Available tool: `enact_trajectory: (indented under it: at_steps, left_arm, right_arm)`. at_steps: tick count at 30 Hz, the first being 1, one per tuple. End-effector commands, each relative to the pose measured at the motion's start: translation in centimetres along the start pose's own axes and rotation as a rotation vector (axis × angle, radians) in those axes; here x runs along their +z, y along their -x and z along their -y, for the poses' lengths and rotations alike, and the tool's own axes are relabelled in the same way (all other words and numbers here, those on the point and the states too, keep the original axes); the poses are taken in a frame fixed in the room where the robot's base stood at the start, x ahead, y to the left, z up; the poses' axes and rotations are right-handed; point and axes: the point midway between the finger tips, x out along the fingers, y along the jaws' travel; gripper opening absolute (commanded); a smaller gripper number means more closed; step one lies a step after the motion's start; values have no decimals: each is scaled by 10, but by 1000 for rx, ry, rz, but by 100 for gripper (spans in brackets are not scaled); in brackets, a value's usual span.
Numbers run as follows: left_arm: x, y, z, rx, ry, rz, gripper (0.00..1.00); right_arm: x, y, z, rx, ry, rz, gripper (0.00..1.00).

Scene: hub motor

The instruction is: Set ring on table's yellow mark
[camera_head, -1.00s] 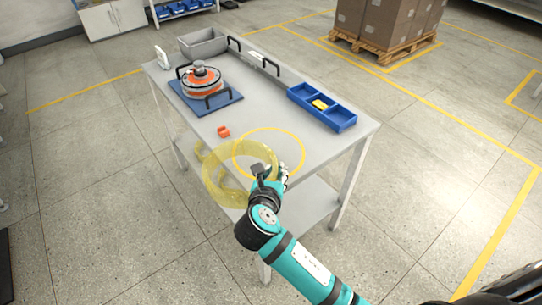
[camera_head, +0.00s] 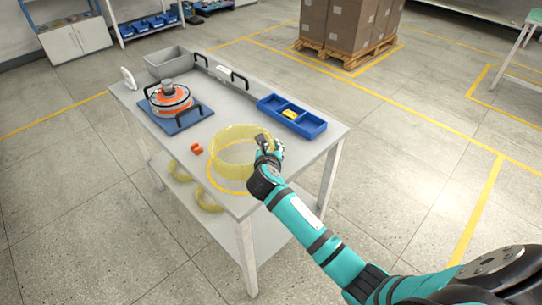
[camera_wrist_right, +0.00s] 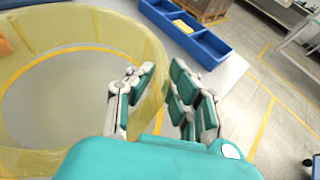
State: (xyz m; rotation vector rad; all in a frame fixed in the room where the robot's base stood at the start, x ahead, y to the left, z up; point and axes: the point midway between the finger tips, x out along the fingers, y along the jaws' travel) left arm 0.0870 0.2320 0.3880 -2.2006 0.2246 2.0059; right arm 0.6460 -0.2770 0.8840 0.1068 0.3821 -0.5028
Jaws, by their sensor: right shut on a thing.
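A translucent yellow ring (camera_head: 232,158) is held roughly level over the near part of the table. My right gripper (camera_head: 268,148) is shut on the ring's right-hand wall. The yellow mark (camera_head: 211,179) is a circle painted on the tabletop. In the head view its left and near arcs show outside the ring, so the ring looks offset to the back right. I cannot tell how high the ring is above the table. In the right wrist view the ring (camera_wrist_right: 90,135) fills the left side, its wall by my gripper fingers (camera_wrist_right: 163,76). My left gripper is out of view.
On the table (camera_head: 300,160) are an orange part (camera_head: 197,149), a motor assembly (camera_head: 170,96) on a blue base, a blue tray (camera_head: 313,127) and a grey bin (camera_head: 170,62). More yellow rings (camera_head: 208,202) lie on the lower shelf. Boxes on a pallet (camera_head: 350,50) stand behind.

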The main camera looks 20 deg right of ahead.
Motion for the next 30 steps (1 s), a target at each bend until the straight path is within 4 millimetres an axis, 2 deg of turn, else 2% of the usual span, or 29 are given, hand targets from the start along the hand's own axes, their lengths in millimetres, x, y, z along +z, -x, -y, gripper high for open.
enact_trajectory:
  at_steps: [6,13,14,18,26,30]
  left_arm:
    - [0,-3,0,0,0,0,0]
    - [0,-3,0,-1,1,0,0]
    - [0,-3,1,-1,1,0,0]
    - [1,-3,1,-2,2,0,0]
    - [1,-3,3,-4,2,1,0]
    - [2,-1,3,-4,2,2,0]
  right_arm:
    - [-27,-10,0,0,-1,-3,0]
    - [-29,-11,0,1,-1,0,0]
    - [-31,-11,0,-1,2,-3,19]
    - [-31,-11,0,0,2,-3,38]
    - [-31,-11,0,0,1,-3,39]
    - [-30,-2,0,1,1,-2,39]
